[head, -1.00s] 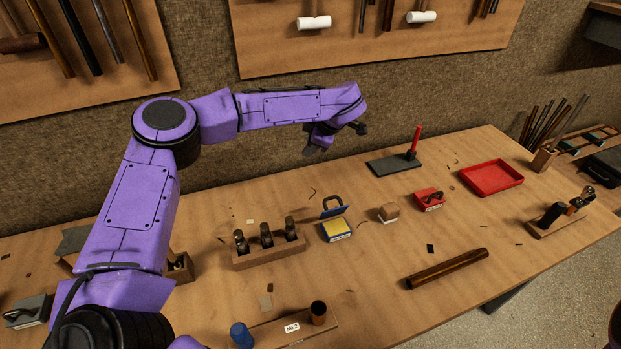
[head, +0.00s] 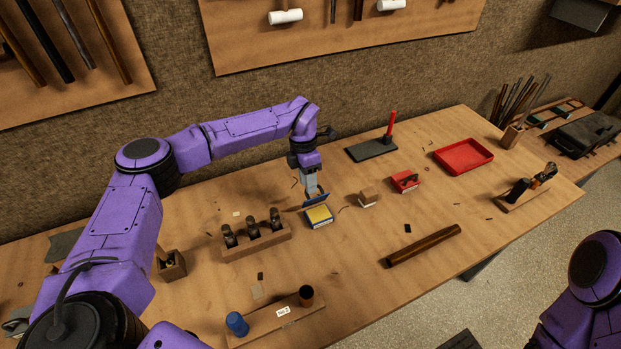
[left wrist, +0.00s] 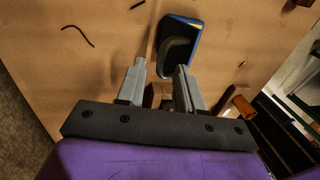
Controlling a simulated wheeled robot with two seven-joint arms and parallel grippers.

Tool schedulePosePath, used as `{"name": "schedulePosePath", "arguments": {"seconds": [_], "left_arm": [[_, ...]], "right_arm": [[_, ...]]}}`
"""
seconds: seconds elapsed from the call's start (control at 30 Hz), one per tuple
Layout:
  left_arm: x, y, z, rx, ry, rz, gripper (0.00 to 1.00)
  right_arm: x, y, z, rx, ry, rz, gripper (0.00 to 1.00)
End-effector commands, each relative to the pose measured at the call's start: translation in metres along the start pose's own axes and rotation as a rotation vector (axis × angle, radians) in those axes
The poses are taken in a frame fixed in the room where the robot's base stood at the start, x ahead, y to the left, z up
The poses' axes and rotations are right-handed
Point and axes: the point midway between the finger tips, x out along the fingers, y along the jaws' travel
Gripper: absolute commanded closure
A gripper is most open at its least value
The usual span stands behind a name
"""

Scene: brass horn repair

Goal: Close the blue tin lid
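The blue tin (head: 319,217) stands on the bench with yellow showing inside it and a pale label on its front. Its blue lid (head: 314,199) is raised at the back edge. In the left wrist view the lid (left wrist: 194,32) shows beyond the fingers, with a dark loop-shaped handle (left wrist: 176,52) on it. My left gripper (head: 312,186) points down just behind and above the lid. In the left wrist view its two fingers (left wrist: 161,72) are apart with nothing held between them. Whether a finger touches the handle I cannot tell. My right gripper is out of view.
A wooden rack (head: 255,239) with dark tools stands left of the tin. A small wooden block (head: 368,199) and a red tin (head: 405,181) lie to its right. A wooden rod (head: 424,245) lies in front right. A red tray (head: 463,156) is farther right.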

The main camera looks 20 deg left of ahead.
Motion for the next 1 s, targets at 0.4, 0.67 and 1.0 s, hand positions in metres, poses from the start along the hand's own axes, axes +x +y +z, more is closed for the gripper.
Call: {"name": "schedulePosePath", "arguments": {"seconds": [0.4, 0.67, 1.0], "left_arm": [[0.0001, 0.0, 0.0005, 0.001, 0.001, 0.001, 1.0], [-0.0001, -0.0002, 0.0007, 0.002, 0.001, 0.001, 1.0], [-0.0004, -0.0002, 0.0008, 0.002, 0.001, 0.001, 1.0]], "right_arm": [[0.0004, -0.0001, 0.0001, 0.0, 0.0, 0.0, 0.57], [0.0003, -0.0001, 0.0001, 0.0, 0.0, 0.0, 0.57], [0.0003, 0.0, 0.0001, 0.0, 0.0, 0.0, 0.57]]}}
